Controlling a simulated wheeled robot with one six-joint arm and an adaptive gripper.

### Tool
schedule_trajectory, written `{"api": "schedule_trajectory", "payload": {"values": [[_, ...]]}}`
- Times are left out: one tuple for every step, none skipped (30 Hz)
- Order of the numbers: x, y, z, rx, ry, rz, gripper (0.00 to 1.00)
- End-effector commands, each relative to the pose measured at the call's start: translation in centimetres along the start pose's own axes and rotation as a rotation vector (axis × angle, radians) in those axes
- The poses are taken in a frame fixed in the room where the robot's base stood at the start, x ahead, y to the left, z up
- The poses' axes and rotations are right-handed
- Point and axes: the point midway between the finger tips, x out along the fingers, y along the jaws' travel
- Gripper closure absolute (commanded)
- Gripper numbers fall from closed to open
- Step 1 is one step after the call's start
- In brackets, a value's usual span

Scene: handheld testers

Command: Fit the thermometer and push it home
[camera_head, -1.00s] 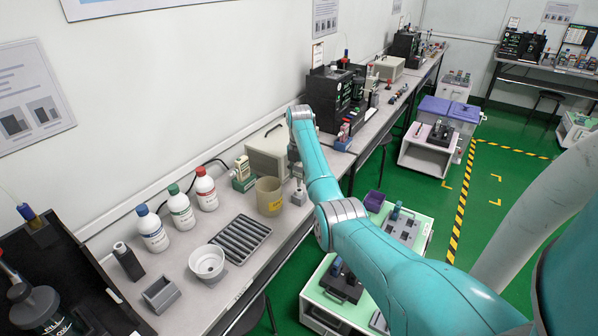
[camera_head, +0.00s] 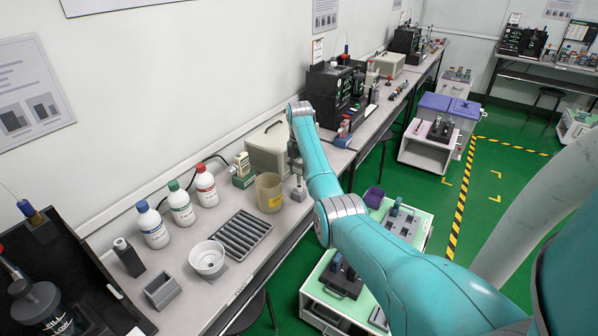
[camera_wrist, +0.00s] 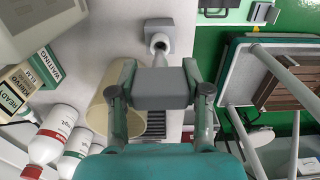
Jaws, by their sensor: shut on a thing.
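My gripper (camera_wrist: 162,100) is in the middle of the wrist view, with its two fingers closed on a grey block-like piece (camera_wrist: 163,88). This piece may be the thermometer's body, but its full shape is hidden. A pale narrow part shows beside its upper right corner. Just beyond it in the wrist view is a grey fixture with a round opening (camera_wrist: 160,44). The piece appears apart from that opening, though depth is hard to judge. In the head view my gripper is mostly hidden behind my arm, above a small grey fixture (camera_head: 298,191) near the bench edge.
A cream beaker (camera_head: 269,193) stands close left of the fixture. A beige box (camera_head: 268,147) stands behind. Several capped bottles (camera_head: 181,208), a dark ribbed tray (camera_head: 242,235) and a white bowl (camera_head: 207,258) are further left. A cart (camera_head: 335,307) stands below the bench edge.

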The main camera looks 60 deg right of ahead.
Motion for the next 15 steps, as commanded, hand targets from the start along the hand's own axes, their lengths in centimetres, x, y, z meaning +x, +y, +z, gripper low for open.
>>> {"api": "schedule_trajectory", "payload": {"values": [[0.08, -0.01, -0.01, 0.000, 0.000, 0.000, 1.00], [0.12, -0.01, -0.01, 0.000, 0.000, 0.000, 1.00], [0.19, -0.01, -0.01, 0.000, 0.000, 0.000, 1.00], [0.24, -0.01, -0.01, 0.000, 0.000, 0.000, 1.00], [0.30, -0.01, -0.01, 0.000, 0.000, 0.000, 1.00], [0.38, -0.01, -0.01, 0.000, 0.000, -0.001, 1.00], [0.43, -0.01, -0.01, 0.000, 0.000, -0.001, 1.00], [0.49, -0.01, -0.01, 0.000, 0.001, -0.001, 1.00], [0.57, -0.01, -0.01, 0.000, 0.001, -0.001, 1.00], [0.62, -0.01, -0.01, 0.000, 0.001, -0.001, 1.00], [0.68, -0.01, -0.01, 0.000, 0.001, -0.001, 1.00], [0.75, -0.01, -0.01, 0.000, 0.001, -0.001, 1.00], [0.81, -0.01, -0.01, 0.000, 0.001, -0.001, 1.00], [0.87, -0.01, -0.01, 0.000, 0.001, -0.001, 1.00], [0.94, -0.01, -0.01, 0.000, 0.001, -0.001, 1.00]]}}
